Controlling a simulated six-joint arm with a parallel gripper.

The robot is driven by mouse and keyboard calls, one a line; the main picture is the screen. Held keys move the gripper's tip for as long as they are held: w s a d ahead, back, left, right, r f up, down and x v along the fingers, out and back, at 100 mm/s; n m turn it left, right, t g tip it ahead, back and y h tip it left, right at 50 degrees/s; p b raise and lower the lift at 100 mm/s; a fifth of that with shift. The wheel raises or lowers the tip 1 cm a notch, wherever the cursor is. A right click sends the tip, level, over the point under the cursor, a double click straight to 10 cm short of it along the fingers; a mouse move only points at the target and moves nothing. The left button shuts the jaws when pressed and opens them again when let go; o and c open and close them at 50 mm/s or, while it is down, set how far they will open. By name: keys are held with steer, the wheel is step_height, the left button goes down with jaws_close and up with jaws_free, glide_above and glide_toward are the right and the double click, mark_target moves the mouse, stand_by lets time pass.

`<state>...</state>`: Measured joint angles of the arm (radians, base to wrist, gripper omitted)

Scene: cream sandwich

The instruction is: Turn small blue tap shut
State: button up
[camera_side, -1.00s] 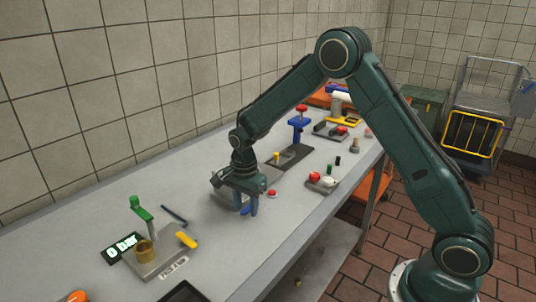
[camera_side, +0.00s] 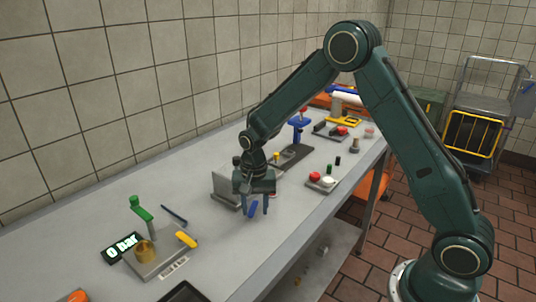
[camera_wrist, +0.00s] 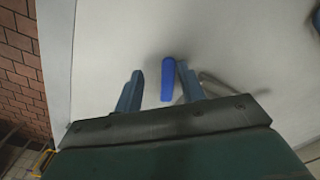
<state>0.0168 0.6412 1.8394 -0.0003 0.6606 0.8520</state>
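The small blue tap's handle (camera_wrist: 168,78) shows in the wrist view as an upright blue bar between the two fingers, closer to the right one. Whether it touches that finger I cannot tell. In the side view the blue handle (camera_side: 252,209) hangs low at the front of a grey block (camera_side: 226,187), partly behind my fingers. My gripper (camera_side: 256,211) points down over it, and it also shows in the wrist view (camera_wrist: 160,68). The fingers are apart with the handle in the gap. The tap's body is mostly hidden.
A plate with a green lever (camera_side: 142,208) and a yellow handle (camera_side: 187,239) lies at the front left, beside a "0 bar" display (camera_side: 122,247). A block with red and white knobs (camera_side: 322,181) stands to the right. The table's front edge is close.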

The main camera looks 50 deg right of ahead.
steer(key=n, duration=0.2)
steer(key=s+d+n, duration=0.1)
steer(key=n, duration=0.1)
steer(key=shift+d+n, duration=0.2)
steer(key=shift+n, duration=0.1)
steer(key=shift+s+d+n, duration=0.1)
steer(key=shift+d+n, duration=0.2)
steer(key=shift+n, duration=0.55)
steer(key=shift+s+d+n, duration=0.1)
steer(key=shift+d+n, duration=0.2)
steer(key=shift+n, duration=0.6)
steer(key=shift+s+d+n, duration=0.1)
steer(key=shift+d+n, duration=0.2)
steer(key=shift+n, duration=0.55)
step_height(320, 180, up, 14)
steer(key=s+a+r+t, duration=0.3)
steer(key=s+r, duration=0.7)
steer(key=s, duration=0.5)
steer(key=shift+r, duration=0.15)
steer(key=shift+w, duration=0.1)
